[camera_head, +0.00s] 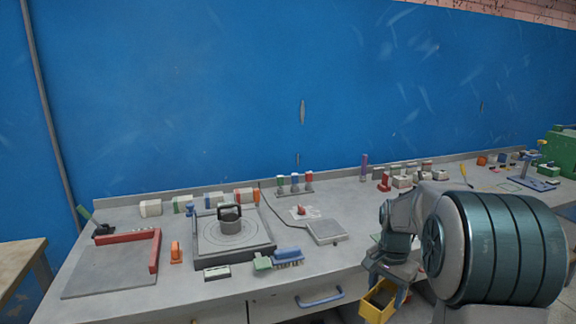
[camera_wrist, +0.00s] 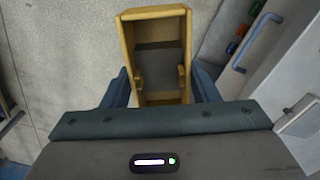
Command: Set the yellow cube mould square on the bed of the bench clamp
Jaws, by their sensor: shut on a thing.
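The yellow cube mould (camera_head: 375,305) hangs in my gripper (camera_head: 388,288), in front of the bench's front edge in the head view. In the wrist view the mould (camera_wrist: 184,50) is an open yellow box with grey inner faces. My two blue fingers (camera_wrist: 160,88) press on its left and right sides, so my gripper is shut on it. A blue-based device with an upright post (camera_head: 538,182), at the far right of the bench, looks like the bench clamp. It is small in view and its bed is not clear. The mould is well apart from it.
The grey bench (camera_head: 345,270) holds a round-plated tray (camera_head: 258,250), a red square fence (camera_head: 154,255), a blue brush (camera_head: 288,257) and rows of small blocks. A green machine (camera_head: 560,150) stands at the far right. A blue drawer handle (camera_head: 320,299) sticks out in front.

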